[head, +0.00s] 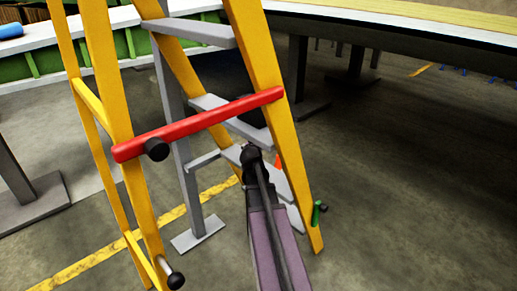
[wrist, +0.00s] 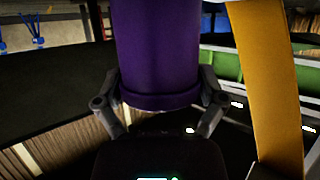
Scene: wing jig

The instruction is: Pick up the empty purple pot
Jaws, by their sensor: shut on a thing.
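The purple pot (wrist: 157,50) fills the top middle of the wrist view, with a thicker band around its lower end in the picture. Its upper end is cut off by the frame, and I cannot see inside it. My gripper (wrist: 158,88) is shut on the pot, with one dark finger against each side. I cannot make out the pot or the gripper's fingers in the head view. Whether the pot touches any surface is not clear.
A yellow stepladder with grey steps (head: 207,32) and a red bar (head: 200,124) stands close in the head view. A yellow leg (wrist: 262,85) is right of the pot in the wrist view. A long curved table (head: 400,38) is behind. Floor at right is clear.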

